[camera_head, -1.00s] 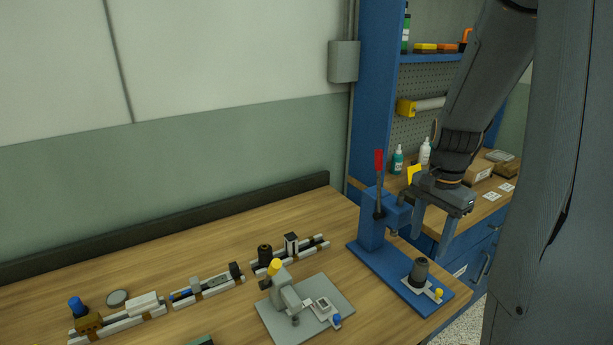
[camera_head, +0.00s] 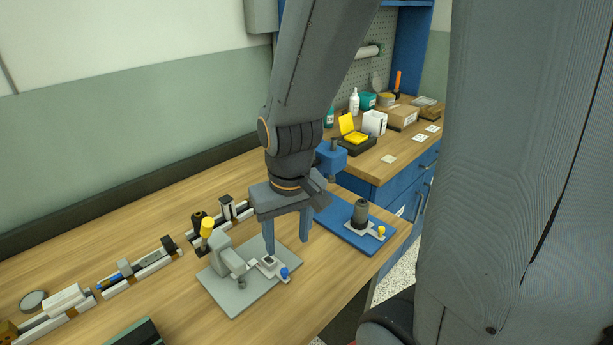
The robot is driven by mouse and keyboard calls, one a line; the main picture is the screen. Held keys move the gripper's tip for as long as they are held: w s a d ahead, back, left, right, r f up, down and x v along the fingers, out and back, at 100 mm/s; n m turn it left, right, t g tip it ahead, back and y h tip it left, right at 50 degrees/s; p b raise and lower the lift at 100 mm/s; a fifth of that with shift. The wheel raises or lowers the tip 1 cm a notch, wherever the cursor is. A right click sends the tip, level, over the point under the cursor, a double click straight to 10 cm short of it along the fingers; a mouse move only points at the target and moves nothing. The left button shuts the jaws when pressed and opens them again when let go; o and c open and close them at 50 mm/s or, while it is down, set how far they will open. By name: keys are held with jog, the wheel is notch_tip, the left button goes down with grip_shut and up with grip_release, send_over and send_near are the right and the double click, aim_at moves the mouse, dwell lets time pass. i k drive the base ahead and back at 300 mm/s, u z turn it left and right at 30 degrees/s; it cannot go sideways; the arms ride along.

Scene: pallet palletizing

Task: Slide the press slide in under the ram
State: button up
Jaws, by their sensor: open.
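The blue press (camera_head: 330,157) stands on a long blue base, largely hidden behind my arm; its red lever is out of sight. The ram (camera_head: 332,178) shows as a small part under the press head. The press slide (camera_head: 370,232) is a light plate at the front end of the blue base, out from under the ram. My gripper (camera_head: 287,246) is open with fingers pointing down, left of the slide, over or beside the grey fixture. I cannot tell whether it touches anything.
The grey fixture (camera_head: 234,292) has a yellow-topped lever and a blue knob (camera_head: 285,273). Rails with small parts (camera_head: 140,272) run along the left of the table. A dark green item (camera_head: 138,334) lies at the front. A blue cabinet with boxes (camera_head: 400,116) stands behind right.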

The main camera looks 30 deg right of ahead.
aim_at(360, 229)
jog(key=z, duration=1.55)
jog(key=k, duration=0.15)
jog(key=u, duration=0.35)
